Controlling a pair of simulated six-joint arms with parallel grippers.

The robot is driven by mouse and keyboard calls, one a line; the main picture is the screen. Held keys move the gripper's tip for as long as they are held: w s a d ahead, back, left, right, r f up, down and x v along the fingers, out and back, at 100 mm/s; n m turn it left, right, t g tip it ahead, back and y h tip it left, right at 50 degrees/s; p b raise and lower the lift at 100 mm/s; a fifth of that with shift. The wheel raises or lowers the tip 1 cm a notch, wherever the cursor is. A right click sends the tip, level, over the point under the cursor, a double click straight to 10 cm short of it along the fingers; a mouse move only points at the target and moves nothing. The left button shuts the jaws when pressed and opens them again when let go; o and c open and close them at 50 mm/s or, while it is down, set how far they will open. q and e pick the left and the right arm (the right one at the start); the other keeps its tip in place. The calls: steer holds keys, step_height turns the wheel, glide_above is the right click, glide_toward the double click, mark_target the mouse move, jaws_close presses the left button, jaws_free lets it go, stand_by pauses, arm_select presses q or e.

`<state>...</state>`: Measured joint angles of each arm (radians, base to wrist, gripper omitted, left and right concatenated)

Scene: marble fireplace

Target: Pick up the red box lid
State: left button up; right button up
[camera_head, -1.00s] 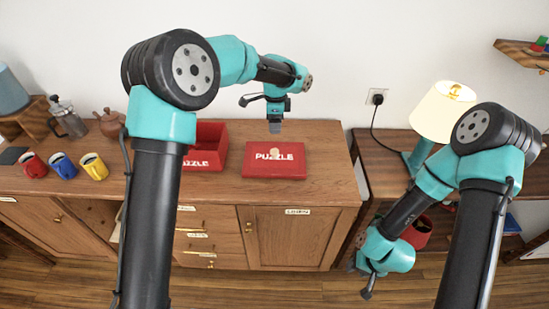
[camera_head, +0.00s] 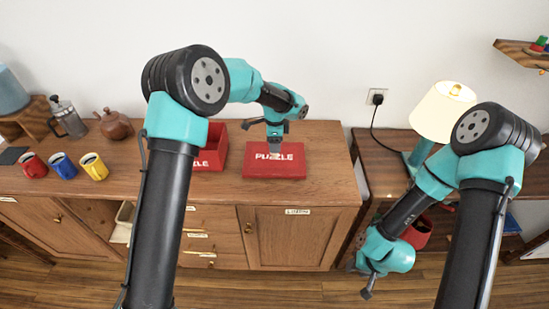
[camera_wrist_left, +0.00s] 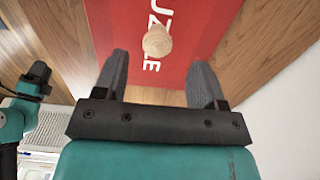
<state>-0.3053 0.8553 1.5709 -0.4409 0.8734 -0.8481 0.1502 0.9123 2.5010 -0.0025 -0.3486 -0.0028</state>
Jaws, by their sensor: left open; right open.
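The red box lid (camera_head: 274,164), marked PUZZLE in white, lies flat on the wooden cabinet top. The red box (camera_head: 212,150) stands just left of it, partly hidden behind my left arm. My left gripper (camera_head: 275,145) is over the lid's back part. In the left wrist view my left gripper (camera_wrist_left: 157,82) is open, its two fingers apart and empty. The lid (camera_wrist_left: 185,30) lies beyond them with a round wooden knob (camera_wrist_left: 157,41) in line with the gap between the fingers. My right gripper (camera_head: 367,285) hangs low at the right, away from the lid.
Red, blue and yellow mugs (camera_head: 94,167), a teapot (camera_head: 115,124) and a French press (camera_head: 67,117) stand on the left of the cabinet. A lamp (camera_head: 440,112) stands on the lower table at right. The cabinet top right of the lid is clear.

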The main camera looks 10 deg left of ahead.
arm_select(q)
steer(key=f, duration=0.5)
steer(key=shift+s, duration=0.2)
steer(key=shift+r, duration=0.1)
steer(key=c, duration=1)
steer(key=shift+c, duration=0.2)
steer(key=shift+r, duration=0.45)
step_height(320, 180, up, 3)
steer(key=shift+f, duration=0.15)
steer(key=s+d+r, duration=0.1)
steer(key=s+d, duration=0.1)
steer(key=s, duration=1.4)
steer(key=shift+r, duration=0.2)
